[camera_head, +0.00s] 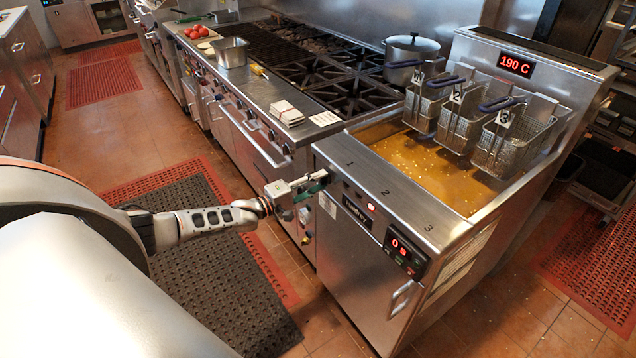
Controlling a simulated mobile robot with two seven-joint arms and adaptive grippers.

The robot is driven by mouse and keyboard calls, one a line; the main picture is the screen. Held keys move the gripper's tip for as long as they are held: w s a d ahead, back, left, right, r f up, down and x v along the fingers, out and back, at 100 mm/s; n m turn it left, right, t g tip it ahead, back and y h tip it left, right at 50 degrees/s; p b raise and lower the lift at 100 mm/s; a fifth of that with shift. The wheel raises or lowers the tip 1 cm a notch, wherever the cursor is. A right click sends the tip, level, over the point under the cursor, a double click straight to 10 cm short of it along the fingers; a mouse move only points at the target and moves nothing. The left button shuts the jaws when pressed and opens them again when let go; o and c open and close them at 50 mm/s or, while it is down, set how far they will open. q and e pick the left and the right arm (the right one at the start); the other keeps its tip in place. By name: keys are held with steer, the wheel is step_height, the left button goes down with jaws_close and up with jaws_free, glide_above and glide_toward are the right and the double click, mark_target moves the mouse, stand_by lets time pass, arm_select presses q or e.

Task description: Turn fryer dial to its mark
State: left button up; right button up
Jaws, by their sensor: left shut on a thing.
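The fryer (350,268) is a steel unit on the right with golden oil (425,175) in its vat. My left arm reaches in from the left, and my left gripper (312,184) is at the fryer's upper left front corner. The gripper is shut on the fryer dial, which its fingers and housing hide almost wholly. The dial's mark and pointer cannot be made out. A red display (514,65) on the fryer's back reads 190 C. A small red-lit front panel (401,250) appears to read 0. My right gripper is not in view.
Several wire baskets (510,145) with numbered tags hang over the oil. A range (300,70) with a lidded pot (410,55) adjoins the fryer on the left. A fryer door handle (403,297) sticks out below. The floor mat (215,280) in front is clear.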

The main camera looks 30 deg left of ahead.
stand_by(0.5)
arm_select(q)
steer(key=o, duration=1.1)
steer(key=v, duration=1.2)
steer(key=shift+f, duration=0.1)
